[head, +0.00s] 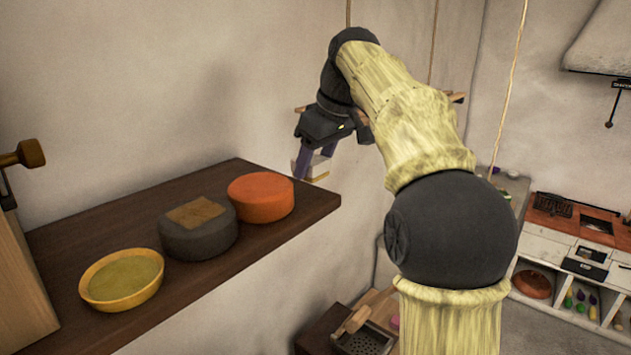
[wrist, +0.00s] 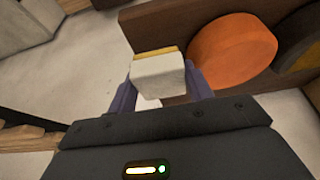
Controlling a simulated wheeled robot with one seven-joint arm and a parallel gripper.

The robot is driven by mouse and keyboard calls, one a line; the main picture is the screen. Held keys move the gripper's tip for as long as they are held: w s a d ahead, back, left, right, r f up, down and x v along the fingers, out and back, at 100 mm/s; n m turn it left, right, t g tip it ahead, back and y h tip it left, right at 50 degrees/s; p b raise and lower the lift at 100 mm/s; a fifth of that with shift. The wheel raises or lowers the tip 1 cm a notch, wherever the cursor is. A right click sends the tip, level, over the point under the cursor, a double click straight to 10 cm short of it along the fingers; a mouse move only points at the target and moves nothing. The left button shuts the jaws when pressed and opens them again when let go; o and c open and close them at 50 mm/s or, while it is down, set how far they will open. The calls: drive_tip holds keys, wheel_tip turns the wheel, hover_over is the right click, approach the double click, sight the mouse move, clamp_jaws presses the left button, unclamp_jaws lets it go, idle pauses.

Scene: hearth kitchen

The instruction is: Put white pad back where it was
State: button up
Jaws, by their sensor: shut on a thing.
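The white pad (wrist: 158,77) is a small pale block with a yellowish layer along one side. My gripper (wrist: 158,88) is shut on it, with one purple finger on each side in the wrist view. In the head view my gripper (head: 315,165) is at the right end of the dark wooden shelf (head: 290,226), and the pad (head: 318,168) shows partly behind a finger. The pad appears held in the air near the shelf's end; whether it touches the shelf I cannot tell.
On the shelf stand an orange round block (head: 260,198), a grey round block (head: 198,235) with a brown patch on top, and a yellow bowl (head: 121,279). Ropes (head: 511,80) hang at the right. A counter with a grater-like box (head: 365,342) is below.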

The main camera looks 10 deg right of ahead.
sight(315, 179)
drive_tip(key=shift+w, duration=0.1)
drive_tip(key=shift+f, duration=0.15)
wheel_tip(315, 179, down, 3)
drive_tip(key=shift+w+f, duration=0.1)
drive_tip(key=shift+d+f, duration=0.15)
drive_tip(key=shift+f, duration=0.05)
drive_tip(key=shift+f, duration=0.15)
drive_tip(key=o, duration=0.7)
drive_tip(key=shift+a, duration=0.2)
drive_tip(key=shift+s, duration=0.25)
